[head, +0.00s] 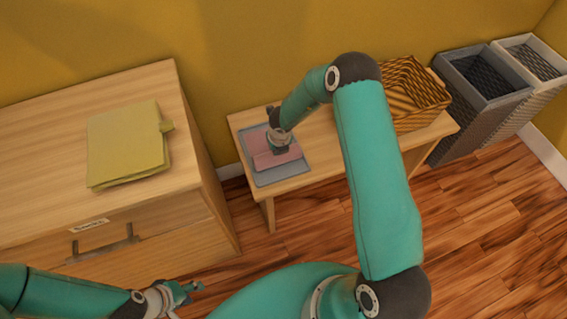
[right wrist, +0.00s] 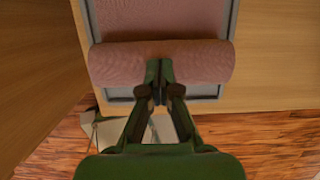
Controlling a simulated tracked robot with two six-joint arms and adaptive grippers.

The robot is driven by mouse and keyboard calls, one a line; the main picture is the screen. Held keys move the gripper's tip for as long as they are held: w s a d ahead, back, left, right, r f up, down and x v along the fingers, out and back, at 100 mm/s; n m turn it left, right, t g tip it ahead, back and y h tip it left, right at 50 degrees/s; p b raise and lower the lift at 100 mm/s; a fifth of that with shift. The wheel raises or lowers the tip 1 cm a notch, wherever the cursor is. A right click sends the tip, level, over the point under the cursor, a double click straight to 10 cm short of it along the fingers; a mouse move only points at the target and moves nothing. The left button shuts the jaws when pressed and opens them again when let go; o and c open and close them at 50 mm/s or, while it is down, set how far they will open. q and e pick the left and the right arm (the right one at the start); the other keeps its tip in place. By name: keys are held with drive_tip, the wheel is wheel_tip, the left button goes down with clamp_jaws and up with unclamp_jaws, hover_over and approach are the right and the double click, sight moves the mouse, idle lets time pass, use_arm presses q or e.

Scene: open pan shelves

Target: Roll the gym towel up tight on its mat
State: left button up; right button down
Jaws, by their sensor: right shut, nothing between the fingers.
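The pink gym towel (head: 265,160) lies on its grey mat (head: 285,174) on the low wooden bench. In the right wrist view, one end of the towel (right wrist: 120,64) is a thick roll across the mat (right wrist: 207,91). The rest of the towel lies flat behind the roll. My right gripper (right wrist: 158,70) is shut and empty, its fingertips at the middle of the roll; I cannot tell if they touch it. In the head view, my right gripper (head: 281,150) covers part of the towel. My left gripper (head: 190,290) is open and empty, low at the front, away from the bench.
The bench (head: 312,172) also carries a woven basket (head: 415,95) at its right end, partly behind my right arm. A wooden drawer cabinet (head: 60,130) with a yellow folder (head: 128,145) stands left. Two tall bins (head: 484,85) (head: 535,62) stand right.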

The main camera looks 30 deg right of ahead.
drive_tip(key=shift+f, duration=0.2)
idle(0.5)
drive_tip(key=shift+w+p, duration=0.1)
drive_tip(key=shift+p, duration=0.55)
drive_tip(key=shift+w+p, duration=0.15)
drive_tip(key=shift+p, duration=0.15)
drive_tip(key=shift+w+d, duration=0.1)
drive_tip(key=shift+w+f+p, duration=0.1)
drive_tip(key=shift+p, duration=0.3)
